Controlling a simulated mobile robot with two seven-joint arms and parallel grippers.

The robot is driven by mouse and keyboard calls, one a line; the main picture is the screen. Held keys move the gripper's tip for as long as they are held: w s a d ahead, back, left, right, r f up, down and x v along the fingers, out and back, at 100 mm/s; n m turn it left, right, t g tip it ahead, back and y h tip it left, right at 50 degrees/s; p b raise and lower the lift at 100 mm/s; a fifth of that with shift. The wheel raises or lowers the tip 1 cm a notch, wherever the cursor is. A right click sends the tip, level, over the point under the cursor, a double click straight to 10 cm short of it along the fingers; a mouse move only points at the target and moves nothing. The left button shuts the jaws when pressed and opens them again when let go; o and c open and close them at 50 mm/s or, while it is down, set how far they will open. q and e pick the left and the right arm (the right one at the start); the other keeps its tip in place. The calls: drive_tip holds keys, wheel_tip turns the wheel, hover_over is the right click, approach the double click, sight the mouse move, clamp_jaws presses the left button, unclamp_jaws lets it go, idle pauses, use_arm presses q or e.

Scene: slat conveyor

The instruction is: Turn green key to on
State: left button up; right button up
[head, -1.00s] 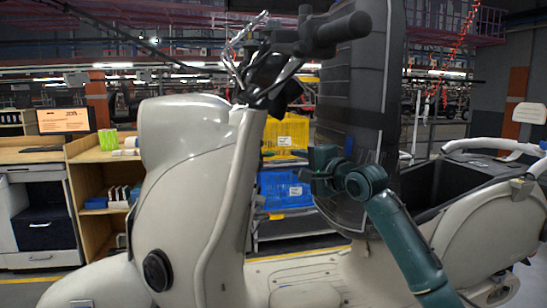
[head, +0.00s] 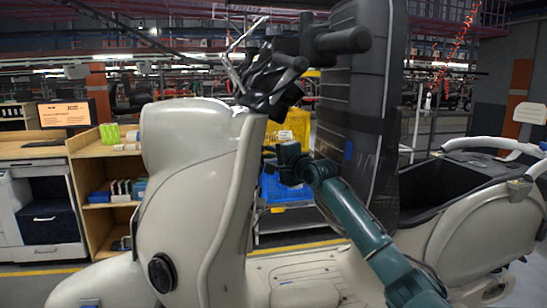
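A cream scooter (head: 195,165) fills the middle of the head view, with its front shield toward the left. My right gripper (head: 270,164), dark green, is level with the upper rear side of the front shield, close to it. Its fingers are small and dark here, and I cannot tell whether they are open or shut, or whether they touch anything. I cannot make out the green key; the gripper covers part of the area behind the shield. My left gripper is not in view.
Black handlebars (head: 290,62) hang above the gripper. A dark padded upright panel (head: 345,110) stands just right of it. Yellow (head: 298,122) and blue crates sit on a rack behind. The footboard (head: 295,272) below is clear.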

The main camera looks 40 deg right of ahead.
clamp_jaws()
drive_tip(key=shift+r+g+p, duration=0.3)
drive_tip(key=shift+r+p, duration=0.1)
drive_tip(key=shift+p, duration=1.65)
drive_tip(key=shift+f+m+g+p, duration=0.15)
drive_tip(key=shift+m+g+p, duration=0.35)
drive_tip(key=shift+g+p, duration=0.5)
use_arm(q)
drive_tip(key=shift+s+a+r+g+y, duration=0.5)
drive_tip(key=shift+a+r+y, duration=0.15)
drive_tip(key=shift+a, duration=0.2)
